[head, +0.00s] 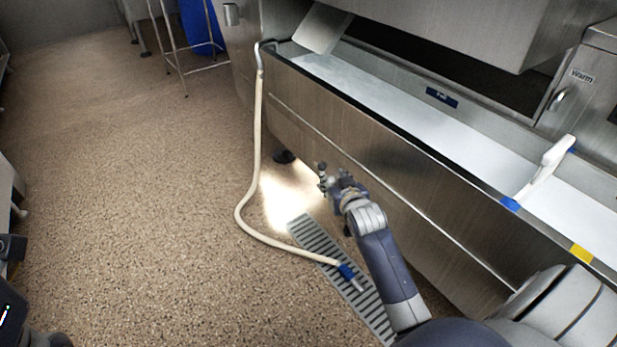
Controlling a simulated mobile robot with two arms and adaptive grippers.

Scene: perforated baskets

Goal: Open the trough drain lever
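The trough (400,103) is a long steel basin with pale water-like contents, running from the upper middle to the lower right. I cannot make out a drain lever for sure; it may be hidden under the trough or behind my gripper. My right gripper (323,180) is low beside the trough's front panel, near its lower edge and above the lit floor. It is small and dark here, and I cannot tell whether its fingers are open or shut or touch anything. My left gripper cannot be made out.
A cream hose (254,150) hangs from the trough's left end and runs across the floor to a blue-collared nozzle on the floor grate (318,240). A white-handled tool (547,168) lies across the trough. A wire rack (176,50) stands behind.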

